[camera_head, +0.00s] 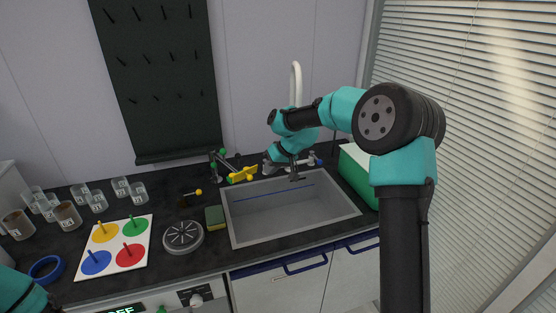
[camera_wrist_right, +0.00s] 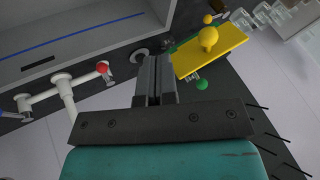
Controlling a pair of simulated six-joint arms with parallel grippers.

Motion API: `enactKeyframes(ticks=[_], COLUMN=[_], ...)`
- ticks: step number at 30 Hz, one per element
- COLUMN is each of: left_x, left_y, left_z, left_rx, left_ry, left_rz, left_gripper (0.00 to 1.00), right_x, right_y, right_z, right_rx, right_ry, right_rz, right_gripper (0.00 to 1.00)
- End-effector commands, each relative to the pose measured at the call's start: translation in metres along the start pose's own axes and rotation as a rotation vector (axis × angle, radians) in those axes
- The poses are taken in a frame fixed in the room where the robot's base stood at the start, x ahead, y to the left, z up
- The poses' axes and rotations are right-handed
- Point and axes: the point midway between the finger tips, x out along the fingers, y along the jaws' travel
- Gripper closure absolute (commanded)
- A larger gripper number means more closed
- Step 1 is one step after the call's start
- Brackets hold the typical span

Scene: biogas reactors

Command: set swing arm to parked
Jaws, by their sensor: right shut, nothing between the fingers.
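What looks like the swing arm is a yellow bar (camera_head: 242,175) on a dark post assembly behind the sink's left end. A green ball (camera_head: 222,152) shows at its back. In the right wrist view, the yellow bar (camera_wrist_right: 222,56) lies just right of the fingers, with yellow balls (camera_wrist_right: 208,37) over it and a green ball (camera_wrist_right: 201,84) beside it. My right gripper (camera_head: 267,168) is shut and empty, close to the bar's right end; its fingers also show in the wrist view (camera_wrist_right: 154,78). I cannot tell whether they touch. My left gripper is out of view.
The grey sink (camera_head: 285,212) lies right of the bar. A white faucet (camera_head: 296,85) stands behind it, and a green box (camera_head: 357,175) at its right. A sponge (camera_head: 215,217), a round drain-like disc (camera_head: 183,237), a coloured-disc board (camera_head: 117,246) and several jars (camera_head: 68,216) stand left.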

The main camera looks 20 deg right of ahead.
Motion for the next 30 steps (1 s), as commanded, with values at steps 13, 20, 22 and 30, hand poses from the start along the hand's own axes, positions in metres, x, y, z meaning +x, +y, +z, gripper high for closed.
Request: enactKeyframes(ticks=[13,20,22,30], left_x=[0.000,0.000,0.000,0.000], left_y=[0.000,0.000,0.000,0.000], left_z=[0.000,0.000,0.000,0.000], left_rx=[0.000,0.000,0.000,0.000], left_ry=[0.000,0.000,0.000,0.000], left_rz=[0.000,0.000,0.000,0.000], left_gripper=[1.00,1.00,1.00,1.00], right_x=[0.023,0.023,0.023,0.032], right_y=[-0.033,-0.033,-0.034,-0.049], right_z=[0.002,0.002,0.002,0.000], right_rx=[0.000,0.000,0.000,0.000], right_ry=[0.001,0.001,0.001,-0.001], right_rz=[0.002,0.002,0.002,0.001], right_gripper=[1.00,1.00,1.00,1.00])
